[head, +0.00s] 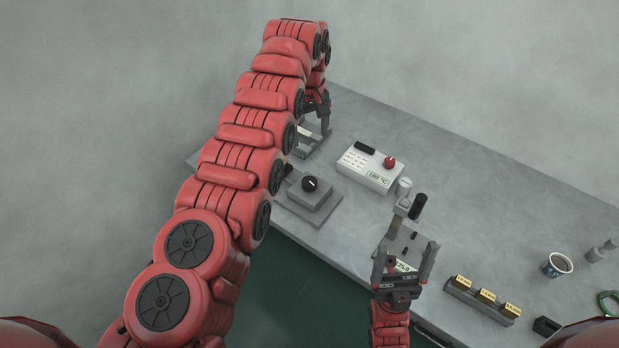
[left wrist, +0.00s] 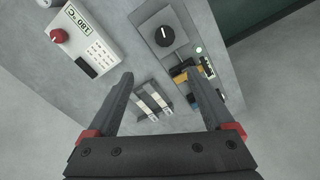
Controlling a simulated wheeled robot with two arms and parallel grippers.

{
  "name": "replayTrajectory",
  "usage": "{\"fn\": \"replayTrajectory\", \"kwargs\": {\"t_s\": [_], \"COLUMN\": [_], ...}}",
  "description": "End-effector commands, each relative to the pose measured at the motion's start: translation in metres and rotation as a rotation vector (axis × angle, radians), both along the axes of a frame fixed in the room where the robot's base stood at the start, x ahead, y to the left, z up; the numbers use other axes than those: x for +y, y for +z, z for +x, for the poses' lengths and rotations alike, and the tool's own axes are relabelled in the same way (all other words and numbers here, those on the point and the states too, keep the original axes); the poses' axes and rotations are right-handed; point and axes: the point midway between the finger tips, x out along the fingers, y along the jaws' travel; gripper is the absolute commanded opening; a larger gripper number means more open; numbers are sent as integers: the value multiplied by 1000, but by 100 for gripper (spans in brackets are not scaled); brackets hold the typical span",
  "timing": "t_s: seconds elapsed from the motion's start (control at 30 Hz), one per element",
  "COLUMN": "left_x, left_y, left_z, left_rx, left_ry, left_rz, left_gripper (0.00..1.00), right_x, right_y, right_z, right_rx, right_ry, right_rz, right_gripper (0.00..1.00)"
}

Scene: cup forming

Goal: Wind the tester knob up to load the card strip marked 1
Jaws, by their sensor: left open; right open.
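A grey box with a black round knob (head: 310,184) sits on the bench left of centre; the knob also shows in the left wrist view (left wrist: 165,36). My left gripper (head: 315,140) is open and empty behind this box, partly covered by my own arm. In the left wrist view, two pale strips (left wrist: 152,101) on a dark holder lie below and between its fingers; I cannot read any mark on them. A yellow piece (left wrist: 190,74) is beside the knob box.
A white control box (head: 370,166) with a red knob and a 180 °C display stands behind the knob box. Yellow labelled blocks (head: 485,296), a mug (head: 557,265) and a green ring (head: 608,303) are right.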

Motion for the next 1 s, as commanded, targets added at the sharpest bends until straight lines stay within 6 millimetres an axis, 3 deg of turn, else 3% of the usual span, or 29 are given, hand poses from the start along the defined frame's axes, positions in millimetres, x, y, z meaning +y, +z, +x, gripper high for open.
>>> {"fn": "replayTrajectory", "kwargs": {"t_s": [0.1, 0.27, 0.63, 0.7, 0.87, 1.0], "left_x": [1, 1, -1, -1, 0, 2], "left_y": [10, 0, -59, -59, -80, -113], "left_z": [-14, -15, -15, -14, -15, -15], "left_rx": [46, 53, 50, 50, 50, 54], "left_ry": [9, 10, 6, 6, 6, 8], "left_rz": [13, 14, 12, 12, 16, 17], "left_gripper": [86, 86, 86, 86, 86, 86], "right_x": [0, 0, 0, 0, 0, 0], "right_y": [-2, -12, -67, -53, -49, -38], "right_z": [0, 0, 0, 0, 0, 0], "right_rx": [0, 0, 0, 0, 0, 0], "right_ry": [0, 0, 0, 0, 0, 0], "right_rz": [0, 0, 0, 0, 0, 0], "right_gripper": [86, 86, 86, 86, 86, 86]}}
